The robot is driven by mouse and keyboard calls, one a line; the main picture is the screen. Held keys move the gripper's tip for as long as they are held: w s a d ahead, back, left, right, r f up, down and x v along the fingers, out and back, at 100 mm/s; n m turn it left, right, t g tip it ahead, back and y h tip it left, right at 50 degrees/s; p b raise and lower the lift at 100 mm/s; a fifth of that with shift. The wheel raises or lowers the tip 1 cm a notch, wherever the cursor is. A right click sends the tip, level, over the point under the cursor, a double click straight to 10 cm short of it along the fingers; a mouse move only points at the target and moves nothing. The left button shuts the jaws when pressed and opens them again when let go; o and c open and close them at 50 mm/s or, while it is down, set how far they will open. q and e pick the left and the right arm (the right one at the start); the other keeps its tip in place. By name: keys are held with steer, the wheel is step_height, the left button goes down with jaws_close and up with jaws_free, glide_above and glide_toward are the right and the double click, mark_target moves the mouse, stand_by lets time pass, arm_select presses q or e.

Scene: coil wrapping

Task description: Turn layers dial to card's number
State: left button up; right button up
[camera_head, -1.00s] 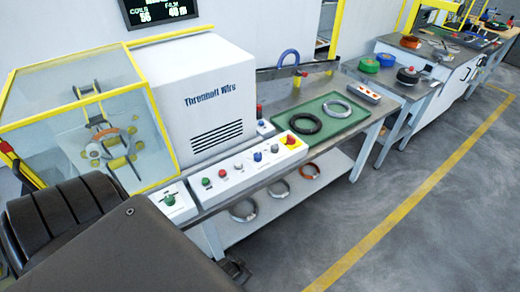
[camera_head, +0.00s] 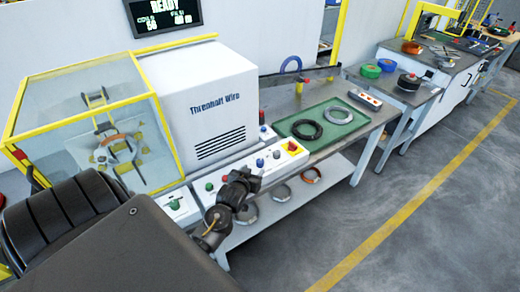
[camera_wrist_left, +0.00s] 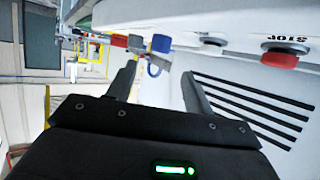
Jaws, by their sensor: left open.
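The white control panel (camera_head: 247,168) on the bench front carries several coloured buttons and knobs. I cannot tell which one is the layers dial, and no card with a number can be made out. My left gripper (camera_head: 246,180) is over the panel's front edge and hides part of its middle. In the left wrist view its two fingers (camera_wrist_left: 160,88) are spread apart with nothing between them. That view shows a red button (camera_wrist_left: 280,58) beside the word STOP and a dark button (camera_wrist_left: 212,41). My right gripper is not in view.
The winding machine (camera_head: 198,100) and its yellow-framed guard (camera_head: 85,120) stand behind the panel. A green tray (camera_head: 350,128) with a black and a grey coil lies to the right. A display (camera_head: 163,14) reads READY. Grey floor is clear at right.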

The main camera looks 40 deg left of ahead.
mark_target(260, 163)
arm_select(q)
steer(key=p+x, duration=0.1)
steer(key=x, duration=0.9)
steer(key=shift+d, duration=0.1)
steer(key=c, duration=1)
